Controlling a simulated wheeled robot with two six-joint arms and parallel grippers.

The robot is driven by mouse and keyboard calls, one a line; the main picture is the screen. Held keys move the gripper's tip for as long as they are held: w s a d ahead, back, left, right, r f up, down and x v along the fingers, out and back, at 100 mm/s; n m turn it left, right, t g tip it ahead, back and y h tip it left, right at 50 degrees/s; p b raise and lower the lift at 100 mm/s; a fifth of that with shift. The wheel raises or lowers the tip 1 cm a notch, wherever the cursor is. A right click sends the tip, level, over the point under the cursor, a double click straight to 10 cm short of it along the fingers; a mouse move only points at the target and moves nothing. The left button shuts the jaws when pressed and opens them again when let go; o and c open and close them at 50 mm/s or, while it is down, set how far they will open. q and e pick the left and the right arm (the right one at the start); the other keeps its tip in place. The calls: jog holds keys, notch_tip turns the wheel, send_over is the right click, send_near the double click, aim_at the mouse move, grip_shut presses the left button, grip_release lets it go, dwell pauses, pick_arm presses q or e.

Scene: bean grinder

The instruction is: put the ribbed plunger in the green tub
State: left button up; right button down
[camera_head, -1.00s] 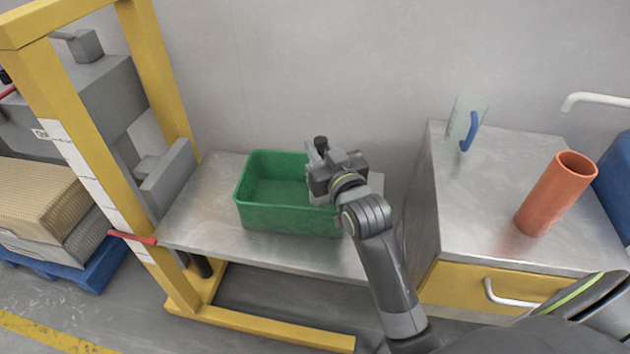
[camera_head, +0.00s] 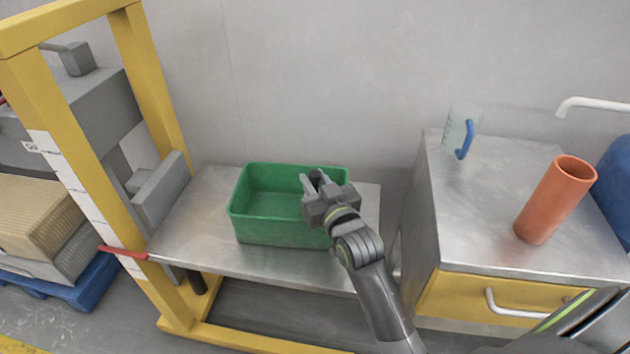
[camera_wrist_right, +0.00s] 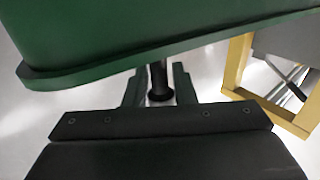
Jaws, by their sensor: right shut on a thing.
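The green tub (camera_head: 290,233) stands open on the low metal bench, and its visible inside looks empty. My right gripper (camera_head: 314,182) is at the tub's right side, its jaws over the opening. It is shut on the ribbed plunger (camera_head: 317,175), a small dark piece mostly hidden by the fingers. In the right wrist view the plunger's black shaft (camera_wrist_right: 158,80) stands between the fingers (camera_wrist_right: 157,88), with the green tub (camera_wrist_right: 150,35) filling the top. I cannot tell how far the plunger's lower end reaches into the tub. My left gripper is not in view.
A yellow press frame (camera_head: 95,180) with a red lever (camera_head: 124,253) stands left of the tub. On the right, a metal cabinet (camera_head: 480,215) holds a clear jug (camera_head: 459,128) and an orange cylinder (camera_head: 553,202). The bench (camera_head: 190,222) is bare left of the tub.

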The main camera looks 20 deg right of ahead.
jog(key=c, duration=1.2)
grip_release()
jog(key=shift+f, duration=0.1)
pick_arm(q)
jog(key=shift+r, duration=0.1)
pick_arm(e)
jog(key=shift+r, duration=0.2)
jog(key=shift+s+f, duration=0.1)
jog(key=shift+s, duration=0.2)
jog(key=s, duration=0.6)
jog(key=shift+s, duration=0.15)
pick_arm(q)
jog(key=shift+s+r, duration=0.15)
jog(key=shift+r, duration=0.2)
pick_arm(e)
jog(key=s, duration=0.5)
